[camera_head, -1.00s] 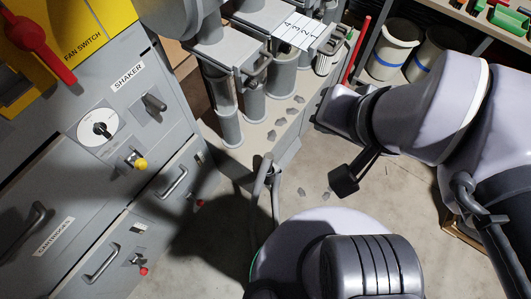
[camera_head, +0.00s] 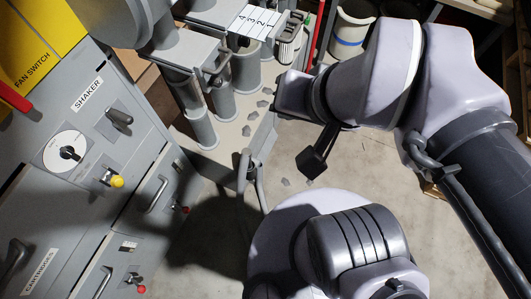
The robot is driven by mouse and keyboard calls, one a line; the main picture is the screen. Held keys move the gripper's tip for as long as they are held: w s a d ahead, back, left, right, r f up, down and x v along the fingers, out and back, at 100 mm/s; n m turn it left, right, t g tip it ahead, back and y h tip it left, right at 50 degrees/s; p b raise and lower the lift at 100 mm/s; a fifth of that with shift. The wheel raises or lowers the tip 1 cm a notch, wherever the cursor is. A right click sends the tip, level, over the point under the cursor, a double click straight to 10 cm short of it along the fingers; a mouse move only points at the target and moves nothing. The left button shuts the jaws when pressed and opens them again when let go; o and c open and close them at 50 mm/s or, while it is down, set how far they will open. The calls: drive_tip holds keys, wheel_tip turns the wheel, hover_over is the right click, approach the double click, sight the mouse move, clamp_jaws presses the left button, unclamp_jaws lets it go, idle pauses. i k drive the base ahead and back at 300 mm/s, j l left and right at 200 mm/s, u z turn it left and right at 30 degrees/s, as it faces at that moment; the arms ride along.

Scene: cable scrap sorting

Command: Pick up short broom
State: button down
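A thin red upright handle (camera_head: 319,28) shows at the top, between the grey machine and the shelf. It may be the short broom's handle, but no bristles show and I cannot be sure. My gripper (camera_head: 290,98) is at the end of my white arm, above the floor near the machine's base. It is apart from the red handle and nearer to me. A dark block on a bracket hangs below it. The fingertips are too dark and foreshortened to show whether they are open, and nothing held is visible.
The grey cabinet (camera_head: 130,150) with knobs and handles fills the left. The pipe machine with numbered ports (camera_head: 256,20) stands at top centre, with scraps on its base ledge. A white bucket (camera_head: 352,35) stands by the shelf. Bare floor (camera_head: 215,245) shows in the lower middle.

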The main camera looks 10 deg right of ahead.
sight(321, 2)
drive_tip(key=i+l+u, duration=0.1)
drive_tip(key=i+l, duration=0.15)
drive_tip(key=l, duration=0.15)
drive_tip(key=i+l+u, duration=0.15)
drive_tip(key=l, duration=0.25)
drive_tip(key=i+l+u, duration=0.1)
drive_tip(key=i+l, duration=0.15)
drive_tip(key=l, duration=0.2)
drive_tip(key=i+l+u, duration=0.1)
drive_tip(key=l, duration=0.3)
drive_tip(key=i+l+u, duration=0.15)
drive_tip(key=l, duration=0.35)
drive_tip(key=i+l+u, duration=0.1)
drive_tip(key=l, duration=0.35)
drive_tip(key=i+l+u, duration=0.1)
drive_tip(key=l, duration=0.4)
drive_tip(key=i+l+u, duration=0.15)
drive_tip(key=l, duration=0.35)
drive_tip(key=i+l, duration=0.2)
drive_tip(key=i+l+u, duration=0.15)
drive_tip(key=l, duration=0.25)
drive_tip(key=i+l, duration=0.25)
drive_tip(key=l+u, duration=0.05)
drive_tip(key=l, duration=0.05)
